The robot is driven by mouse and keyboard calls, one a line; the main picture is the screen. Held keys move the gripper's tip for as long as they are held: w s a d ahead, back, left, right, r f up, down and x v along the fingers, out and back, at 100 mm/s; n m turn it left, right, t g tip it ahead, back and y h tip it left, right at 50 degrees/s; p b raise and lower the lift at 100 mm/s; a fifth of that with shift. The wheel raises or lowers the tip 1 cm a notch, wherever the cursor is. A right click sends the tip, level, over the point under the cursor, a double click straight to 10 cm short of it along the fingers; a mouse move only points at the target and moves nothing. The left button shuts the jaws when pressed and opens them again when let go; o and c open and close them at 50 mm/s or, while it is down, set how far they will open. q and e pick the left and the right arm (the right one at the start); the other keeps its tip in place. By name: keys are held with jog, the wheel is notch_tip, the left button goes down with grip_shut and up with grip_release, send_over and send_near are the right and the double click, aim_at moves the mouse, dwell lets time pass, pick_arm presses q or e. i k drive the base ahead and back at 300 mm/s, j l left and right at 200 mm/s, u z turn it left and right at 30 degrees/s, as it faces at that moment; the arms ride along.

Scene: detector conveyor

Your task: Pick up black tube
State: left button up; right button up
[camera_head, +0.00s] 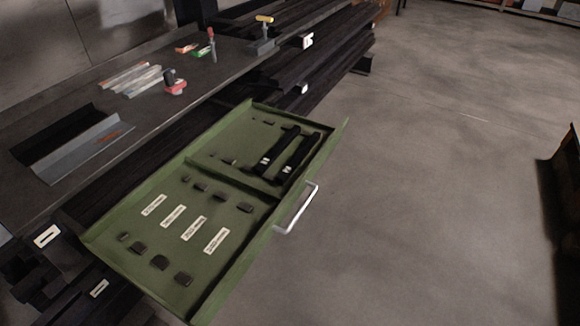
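Two long black tubes, the left one (279,148) and the right one (297,157), lie side by side in the far compartment of an open green drawer (225,262). Each has a wider end and a small white label near its near end. They lie on the drawer floor with a narrow gap between them. Neither of my grippers shows in the head view, so nothing is seen touching the tubes.
The near compartment holds several white labels (194,228) and small black blocks (183,279). A metal handle (298,208) juts from the drawer front. The dark workbench (215,72) behind carries tools and a grey tray (85,147). Open floor (430,170) lies to the right.

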aim_at(285, 174)
jog(key=i+l+u, duration=0.25)
jog(key=i+l, duration=0.15)
jog(key=l, duration=0.2)
jog(key=i+l+u, duration=0.1)
jog(key=l, duration=0.25)
jog(key=i+l+u, duration=0.1)
jog(key=l, duration=0.25)
jog(key=i+l+u, duration=0.25)
jog(key=l, duration=0.5)
jog(key=i, duration=0.1)
